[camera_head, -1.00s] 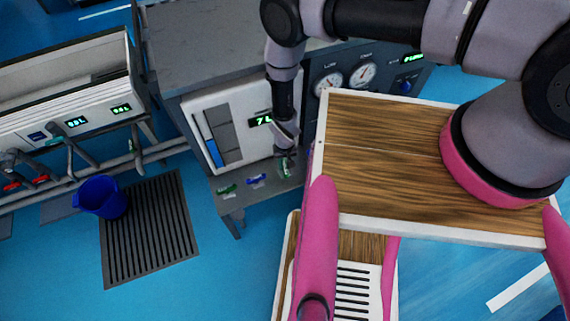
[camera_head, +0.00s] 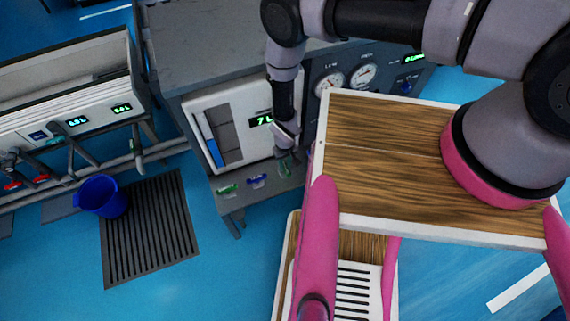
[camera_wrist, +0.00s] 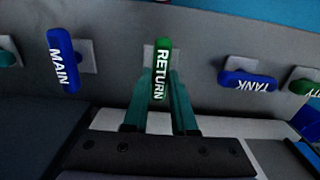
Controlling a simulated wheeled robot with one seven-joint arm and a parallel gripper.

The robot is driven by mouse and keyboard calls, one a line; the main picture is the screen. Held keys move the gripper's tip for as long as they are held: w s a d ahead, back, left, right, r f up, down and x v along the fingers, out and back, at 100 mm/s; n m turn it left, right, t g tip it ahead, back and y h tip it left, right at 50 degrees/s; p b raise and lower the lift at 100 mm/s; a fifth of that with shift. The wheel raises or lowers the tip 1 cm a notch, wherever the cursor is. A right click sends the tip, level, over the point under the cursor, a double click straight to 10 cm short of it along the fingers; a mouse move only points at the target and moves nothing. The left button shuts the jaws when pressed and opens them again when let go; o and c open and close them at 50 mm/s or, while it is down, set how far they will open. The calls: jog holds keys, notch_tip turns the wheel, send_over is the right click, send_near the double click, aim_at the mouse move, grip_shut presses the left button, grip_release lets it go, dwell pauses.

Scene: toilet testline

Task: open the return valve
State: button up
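The return valve has a green handle (camera_wrist: 162,70) marked RETURN, standing upright in the wrist view on a light square plate. My gripper (camera_wrist: 162,92) has its two teal fingers close on either side of the lower part of this handle, with no clear gap showing. In the head view my gripper (camera_head: 285,163) points down at the shelf of the grey cabinet, and the return handle cannot be made out clearly there.
A blue MAIN handle (camera_wrist: 63,60) stands left of RETURN. A blue TANK handle (camera_wrist: 247,80) lies sideways to the right, beside another green handle (camera_wrist: 304,87). Gauges (camera_head: 362,75) are behind my arm. A blue bucket (camera_head: 101,196) stands left, beside a dark floor grate (camera_head: 148,235).

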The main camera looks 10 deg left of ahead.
aim_at(285, 166)
jog(key=o, duration=0.4)
notch_tip(285, 166, up, 11)
jog(key=shift+f, duration=0.1)
dwell(0.3)
dwell(0.4)
